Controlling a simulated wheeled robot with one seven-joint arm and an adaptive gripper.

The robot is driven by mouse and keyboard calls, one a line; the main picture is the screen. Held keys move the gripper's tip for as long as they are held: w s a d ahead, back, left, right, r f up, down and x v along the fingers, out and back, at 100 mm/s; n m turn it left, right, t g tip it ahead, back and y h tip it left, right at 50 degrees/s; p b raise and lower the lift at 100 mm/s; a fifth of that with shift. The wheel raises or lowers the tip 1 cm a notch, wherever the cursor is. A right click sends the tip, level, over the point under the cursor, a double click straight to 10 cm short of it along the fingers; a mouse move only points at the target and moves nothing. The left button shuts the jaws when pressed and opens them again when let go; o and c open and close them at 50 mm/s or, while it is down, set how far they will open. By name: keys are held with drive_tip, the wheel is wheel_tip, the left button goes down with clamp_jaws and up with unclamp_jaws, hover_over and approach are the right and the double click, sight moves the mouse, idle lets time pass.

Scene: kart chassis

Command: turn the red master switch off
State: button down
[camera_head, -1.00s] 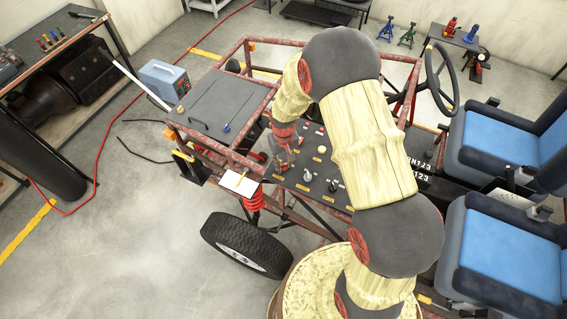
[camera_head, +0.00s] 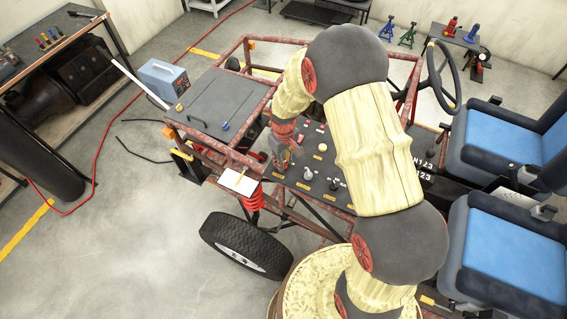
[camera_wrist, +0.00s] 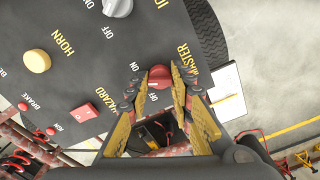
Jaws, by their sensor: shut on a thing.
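The red master switch (camera_wrist: 159,78) sits on the dark control panel (camera_wrist: 120,75), beside the yellow MASTER label, with ON and OFF marked next to it. My gripper (camera_wrist: 160,72) has its two yellow-padded fingers closed on either side of the red knob. The fingers cover part of the knob, so I cannot tell which mark it points to. In the head view my gripper (camera_head: 282,160) reaches down to the left end of the panel (camera_head: 318,160), and the switch is hidden there.
A grey knob (camera_wrist: 117,7), a yellow horn button (camera_wrist: 37,61) and a red hazard switch (camera_wrist: 83,115) are on the same panel. A clipboard (camera_head: 239,182) lies on the frame beside the gripper. Red frame tubes (camera_head: 222,151) run close by.

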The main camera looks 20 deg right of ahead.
drive_tip(key=n+b, duration=0.1)
drive_tip(key=n, duration=0.2)
drive_tip(key=shift+f+n+b, duration=0.1)
drive_tip(key=shift+n+b, duration=0.2)
drive_tip(key=shift+n, duration=0.1)
drive_tip(key=n+b, duration=0.1)
drive_tip(key=n, duration=0.2)
drive_tip(key=shift+n, duration=0.3)
drive_tip(key=n+b, duration=0.2)
drive_tip(key=n, duration=0.4)
drive_tip(key=shift+n, duration=0.3)
drive_tip(key=c, duration=1.6)
unclamp_jaws()
drive_tip(key=shift+o, duration=0.2)
